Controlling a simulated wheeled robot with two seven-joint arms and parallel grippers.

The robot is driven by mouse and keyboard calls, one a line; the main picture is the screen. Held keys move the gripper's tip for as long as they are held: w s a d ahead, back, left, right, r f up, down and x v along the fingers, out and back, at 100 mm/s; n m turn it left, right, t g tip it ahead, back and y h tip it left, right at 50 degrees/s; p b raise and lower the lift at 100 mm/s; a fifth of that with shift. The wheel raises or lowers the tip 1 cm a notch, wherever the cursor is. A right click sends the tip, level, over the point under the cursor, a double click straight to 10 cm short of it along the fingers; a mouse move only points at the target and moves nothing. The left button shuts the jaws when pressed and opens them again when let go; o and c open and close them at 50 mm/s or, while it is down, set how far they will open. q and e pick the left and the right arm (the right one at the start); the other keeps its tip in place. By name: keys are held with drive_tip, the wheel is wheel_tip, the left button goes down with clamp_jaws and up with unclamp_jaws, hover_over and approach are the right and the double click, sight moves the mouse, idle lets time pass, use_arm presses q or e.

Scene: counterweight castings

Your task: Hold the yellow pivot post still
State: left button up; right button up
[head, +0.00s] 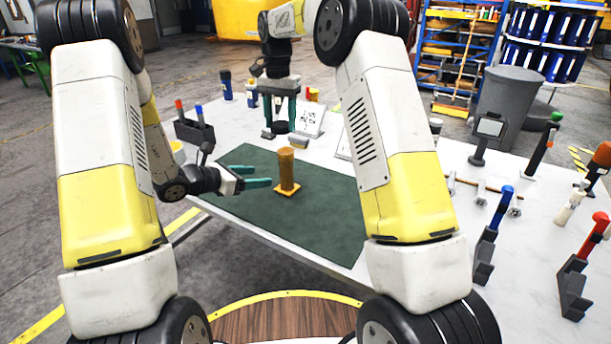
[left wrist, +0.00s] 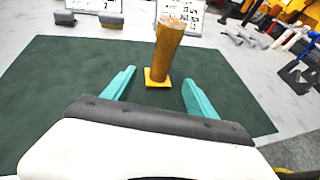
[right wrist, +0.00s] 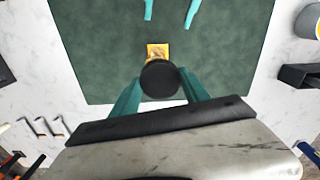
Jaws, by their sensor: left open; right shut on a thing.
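The yellow pivot post (head: 287,170) stands upright on its square base on the dark green mat (head: 240,210). Its shaft looks orange-brown, and it also shows in the left wrist view (left wrist: 168,48). My left gripper (head: 262,176) is open and empty, low over the mat. Its two teal fingers point at the post, which stands just past the fingertips in the left wrist view. My right gripper (head: 280,118) is up behind the post, shut on a dark round piece (right wrist: 160,79). In the right wrist view this piece partly hides the yellow base behind it.
A dark holder (head: 194,131) with red and blue handles stands left of the mat. White printed cards (head: 311,119) stand behind it. Several tools in dark stands, among them a blue-handled one (head: 489,235), line the right side. The front of the mat is clear.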

sight(281, 175)
use_arm(q)
drive_tip(key=shift+w+d+f, duration=0.1)
drive_tip(key=shift+w+d, duration=0.05)
drive_tip(key=shift+d, duration=0.3)
drive_tip(key=shift+d, duration=0.1)
drive_tip(key=x, duration=1.2)
clamp_jaws()
